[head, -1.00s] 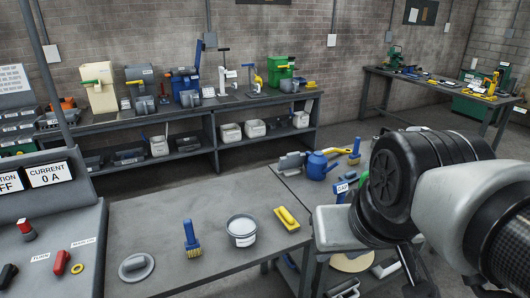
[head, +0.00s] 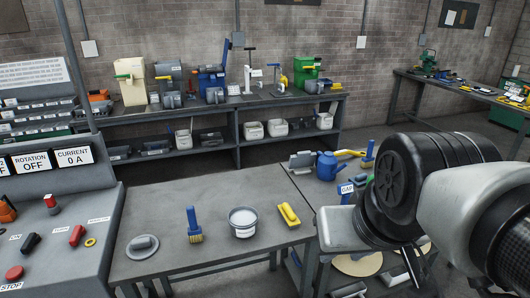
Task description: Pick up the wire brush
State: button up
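A blue-handled brush (head: 194,226) with yellowish bristles stands upright, bristles down, on the near grey table (head: 150,215); it looks like the wire brush. A similar blue-handled brush (head: 368,155) stands farther back at the right, so I cannot be sure which is meant. A yellow block-shaped tool (head: 289,214) lies near the table's right edge. My gripper (head: 408,266) is at the lower right, well to the right of the near brush and apart from it. Its dark fingers are partly hidden by my arm, and their opening is unclear.
A control console (head: 60,235) borders the table's left. A blue can (head: 327,166) stands on the right table. The rear bench (head: 225,108) is crowded.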

aim_at(289, 216)
jog(key=z, duration=1)
jog(key=j+z, duration=0.1)
jog(key=z, duration=2.3)
jog(key=k+z, duration=0.1)
jog(key=z, duration=0.4)
jog(key=u, duration=3.4)
jog(key=l+u, duration=0.25)
jog(key=u, duration=0.25)
jog(key=i+l+u, duration=0.15)
jog(key=i, duration=0.25)
jog(key=i+l+u, duration=0.2)
jog(key=i+l, duration=0.15)
